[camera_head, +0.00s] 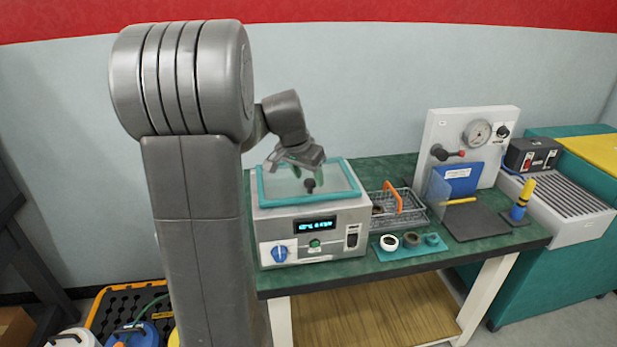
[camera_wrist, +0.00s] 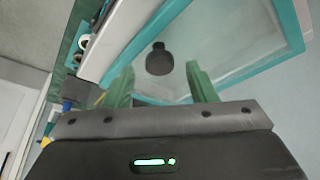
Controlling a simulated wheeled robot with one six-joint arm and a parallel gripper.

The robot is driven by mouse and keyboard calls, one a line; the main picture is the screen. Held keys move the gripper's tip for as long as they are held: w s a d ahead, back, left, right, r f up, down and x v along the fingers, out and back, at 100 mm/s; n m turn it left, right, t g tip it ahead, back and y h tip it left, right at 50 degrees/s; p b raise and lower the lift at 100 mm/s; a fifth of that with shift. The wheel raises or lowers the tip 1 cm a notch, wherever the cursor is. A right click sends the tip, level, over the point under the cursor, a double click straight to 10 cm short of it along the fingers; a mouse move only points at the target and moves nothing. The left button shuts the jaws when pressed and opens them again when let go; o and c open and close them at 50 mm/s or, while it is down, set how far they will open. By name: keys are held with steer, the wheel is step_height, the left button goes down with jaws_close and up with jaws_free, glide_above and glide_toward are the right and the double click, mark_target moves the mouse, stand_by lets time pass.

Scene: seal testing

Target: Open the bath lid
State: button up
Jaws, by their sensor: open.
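The bath (camera_head: 312,228) is a white box with a display, a blue dial and a green button on its front, standing at the left of the green bench. Its lid (camera_head: 276,187) is a clear panel with a teal frame, lying closed on top. A dark round knob (camera_head: 310,186) stands up from the lid; it also shows in the wrist view (camera_wrist: 159,59). My gripper (camera_head: 312,168) is above the lid, close to the knob. In the wrist view its green fingers (camera_wrist: 160,82) are apart, with the knob beyond and between them. Nothing is held.
A wire basket (camera_head: 417,211) with an orange handle stands right of the bath. A teal holder (camera_head: 388,254) with several rings lies in front of it. A white gauge panel (camera_head: 444,124), a dark plate (camera_head: 475,222) and a yellow-blue tool (camera_head: 522,200) are farther right.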

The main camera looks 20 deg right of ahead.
steer(key=shift+x, duration=0.8)
